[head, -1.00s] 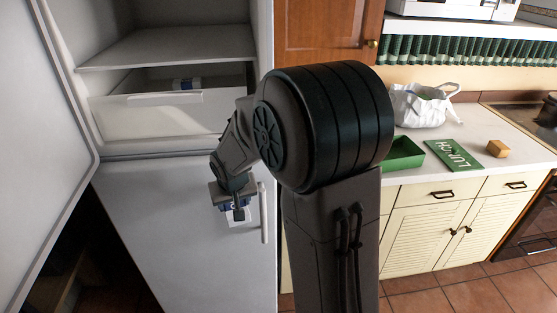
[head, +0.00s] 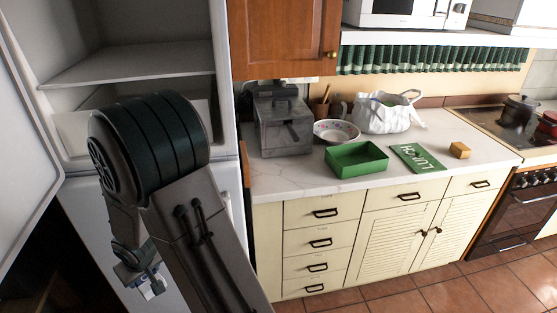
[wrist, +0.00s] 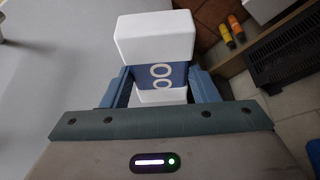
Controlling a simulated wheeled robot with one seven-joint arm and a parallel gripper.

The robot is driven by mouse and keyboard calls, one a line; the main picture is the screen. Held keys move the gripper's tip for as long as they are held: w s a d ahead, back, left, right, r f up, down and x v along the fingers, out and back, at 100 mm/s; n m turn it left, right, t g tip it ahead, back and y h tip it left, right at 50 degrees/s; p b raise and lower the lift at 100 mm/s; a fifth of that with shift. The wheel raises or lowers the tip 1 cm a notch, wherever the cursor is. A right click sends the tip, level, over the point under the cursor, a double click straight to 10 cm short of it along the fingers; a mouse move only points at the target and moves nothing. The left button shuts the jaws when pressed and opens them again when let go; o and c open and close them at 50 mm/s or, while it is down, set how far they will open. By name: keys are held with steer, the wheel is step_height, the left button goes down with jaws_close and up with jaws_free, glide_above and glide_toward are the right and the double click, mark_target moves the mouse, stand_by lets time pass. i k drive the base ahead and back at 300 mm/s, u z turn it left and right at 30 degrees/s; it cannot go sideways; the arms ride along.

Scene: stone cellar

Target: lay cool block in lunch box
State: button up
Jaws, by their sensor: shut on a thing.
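In the wrist view, the cool block (wrist: 155,38) is white with a blue band and white markings. My gripper (wrist: 162,82) is shut on it, with a finger on each side of the band. In the head view, my gripper (head: 140,268) is low at the left in front of the fridge, with part of the block showing. The lunch box (head: 354,168) is a green, open-topped box on the counter, and its inside looks empty. My gripper is well left of the box and lower than the counter.
The fridge (head: 128,65) stands open at the left. On the counter (head: 300,180) are a grey bin (head: 282,130), a bowl (head: 337,128), a white bag (head: 388,118) and a small tan block (head: 460,150). A stove (head: 495,118) is at the right.

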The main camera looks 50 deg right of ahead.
mark_target(356, 159)
steer(key=u, duration=1.75)
steer(key=k, duration=2.4)
steer(key=z, duration=1.75)
